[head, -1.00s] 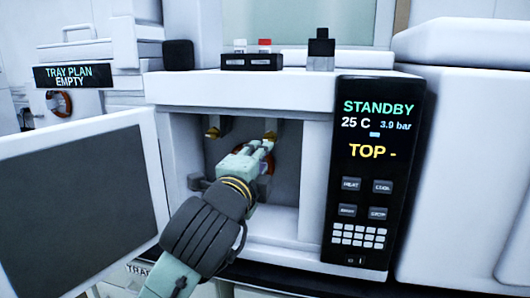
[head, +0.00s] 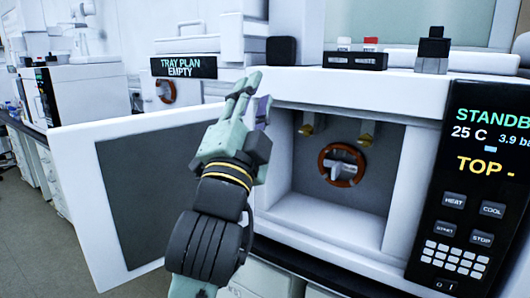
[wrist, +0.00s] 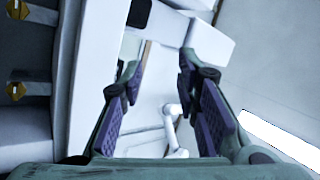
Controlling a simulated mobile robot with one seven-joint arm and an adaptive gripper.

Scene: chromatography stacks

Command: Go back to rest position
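My gripper (head: 246,98) is raised in front of the left side of the open oven compartment (head: 320,205), pointing up and away. In the wrist view my gripper (wrist: 160,95) has its two purple-padded fingers apart with nothing between them. Inside the compartment an orange-brown ring (head: 341,165) with a white centre sits at the back wall, with two brass fittings (head: 366,140) above it. The brass fittings also show at the left of the wrist view (wrist: 17,90). The gripper is outside the compartment and touches nothing that I can see.
The open oven door (head: 75,200) stands to the left of my arm. A control panel (head: 470,185) reading STANDBY, 25 C and TOP is at the right. A vial rack (head: 355,61) and a black-capped bottle (head: 432,50) stand on top. A TRAY PLAN EMPTY sign (head: 184,67) is behind.

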